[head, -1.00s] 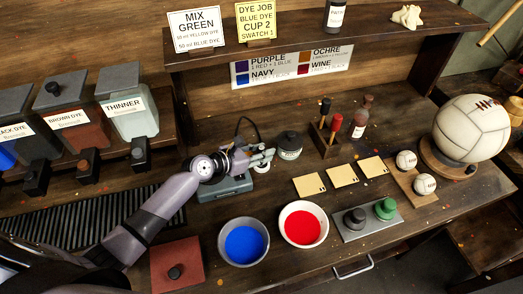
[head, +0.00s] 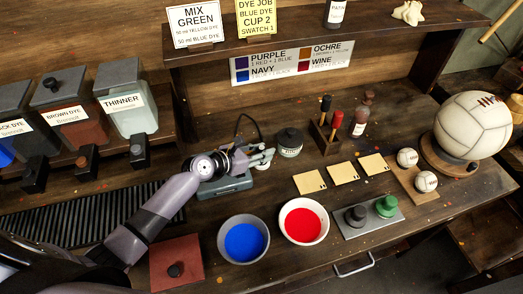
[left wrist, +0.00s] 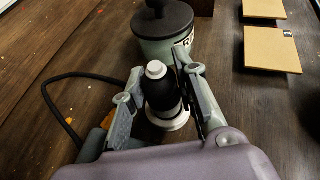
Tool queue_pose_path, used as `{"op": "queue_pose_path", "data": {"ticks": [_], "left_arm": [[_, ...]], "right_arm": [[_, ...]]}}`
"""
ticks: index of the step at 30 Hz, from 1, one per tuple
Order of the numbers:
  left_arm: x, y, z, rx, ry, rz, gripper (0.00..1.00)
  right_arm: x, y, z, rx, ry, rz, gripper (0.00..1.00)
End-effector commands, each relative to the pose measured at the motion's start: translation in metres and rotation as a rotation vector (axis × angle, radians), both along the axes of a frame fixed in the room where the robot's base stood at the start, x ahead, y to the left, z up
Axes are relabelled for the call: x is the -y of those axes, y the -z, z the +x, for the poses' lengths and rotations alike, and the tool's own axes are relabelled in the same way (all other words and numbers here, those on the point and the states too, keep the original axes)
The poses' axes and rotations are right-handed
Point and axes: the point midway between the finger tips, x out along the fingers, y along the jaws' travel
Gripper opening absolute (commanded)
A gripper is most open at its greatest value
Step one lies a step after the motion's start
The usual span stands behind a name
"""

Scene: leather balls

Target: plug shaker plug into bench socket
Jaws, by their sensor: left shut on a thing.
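My left gripper (head: 264,160) is over the bench just left of a dark-lidded jar. In the left wrist view the fingers (left wrist: 163,92) are shut on a black upright piece with a white top (left wrist: 158,88), which looks like the shaker plug. A white round base (left wrist: 168,119) shows under it and may be the bench socket. I cannot tell whether the piece is seated in it. The shaker (head: 226,188) is a grey-green box partly hidden under my left arm. Its black cable (left wrist: 47,108) loops to the left of the gripper. My right gripper is not in view.
The jar (head: 289,142) stands close beyond the gripper, also in the wrist view (left wrist: 163,40). Bowls of blue dye (head: 244,240) and red dye (head: 303,222) stand in front. Swatch cards (head: 342,173) lie to the right. Dye dispensers (head: 122,95) line the left.

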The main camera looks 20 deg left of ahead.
Motion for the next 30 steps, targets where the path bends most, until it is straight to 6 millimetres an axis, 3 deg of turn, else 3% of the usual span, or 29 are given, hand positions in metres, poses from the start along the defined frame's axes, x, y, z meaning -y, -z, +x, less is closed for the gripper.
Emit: {"op": "queue_pose_path", "data": {"ticks": [30], "left_arm": [[0.0013,0.0079,-0.0030,-0.025,0.003,-0.010,0.00]], "right_arm": [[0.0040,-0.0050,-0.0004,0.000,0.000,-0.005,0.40]]}}
